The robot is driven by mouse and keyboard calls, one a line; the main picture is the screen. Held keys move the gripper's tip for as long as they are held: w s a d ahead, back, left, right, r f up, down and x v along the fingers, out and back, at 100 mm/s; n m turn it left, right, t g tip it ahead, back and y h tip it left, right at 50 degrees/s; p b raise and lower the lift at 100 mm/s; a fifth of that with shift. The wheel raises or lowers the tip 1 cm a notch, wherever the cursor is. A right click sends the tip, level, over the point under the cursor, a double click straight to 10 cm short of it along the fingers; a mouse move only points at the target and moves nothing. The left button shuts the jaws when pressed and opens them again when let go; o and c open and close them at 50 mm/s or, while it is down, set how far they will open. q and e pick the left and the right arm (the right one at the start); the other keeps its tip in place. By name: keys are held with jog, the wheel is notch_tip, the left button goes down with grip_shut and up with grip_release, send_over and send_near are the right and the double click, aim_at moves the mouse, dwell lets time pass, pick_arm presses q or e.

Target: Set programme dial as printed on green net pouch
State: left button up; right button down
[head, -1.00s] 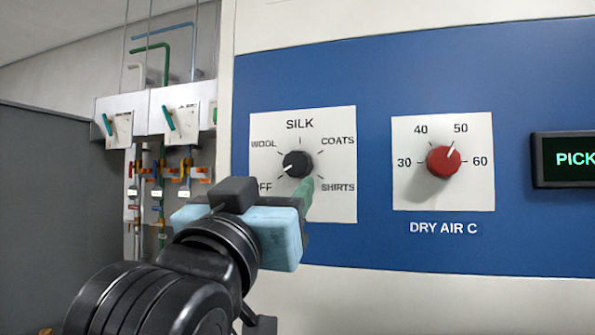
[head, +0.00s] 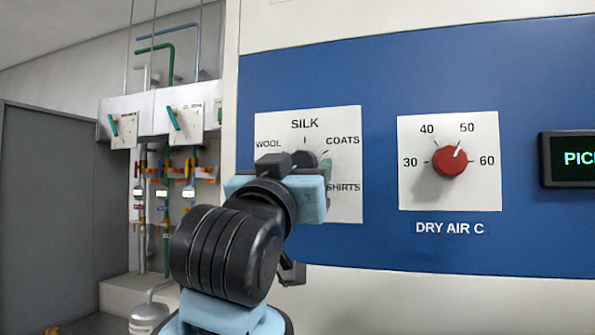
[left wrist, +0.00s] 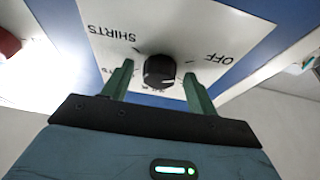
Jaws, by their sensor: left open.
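The programme dial (head: 305,158) is a black knob on a white plate (head: 345,120) marked WOOL, SILK, COATS and SHIRTS. My left gripper (head: 312,170) is in front of it and covers its lower part and the OFF label. In the left wrist view the plate appears upside down, and the dial (left wrist: 159,68) shows between the two green fingers of my open gripper (left wrist: 157,72). I cannot tell whether the fingers touch the knob, or which label its pointer faces now. The green net pouch is not in view. My right gripper is not in view.
A red DRY AIR C knob (head: 450,161), pointing near 50, sits to the right on the blue panel (head: 370,85). Further right is a display (head: 575,158) reading PIC, cut off by the edge. Pipes and valve boxes (head: 185,122) stand at the left.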

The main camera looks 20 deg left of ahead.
pick_arm(q)
jog(key=shift+c, duration=0.5)
jog(key=c, duration=0.9)
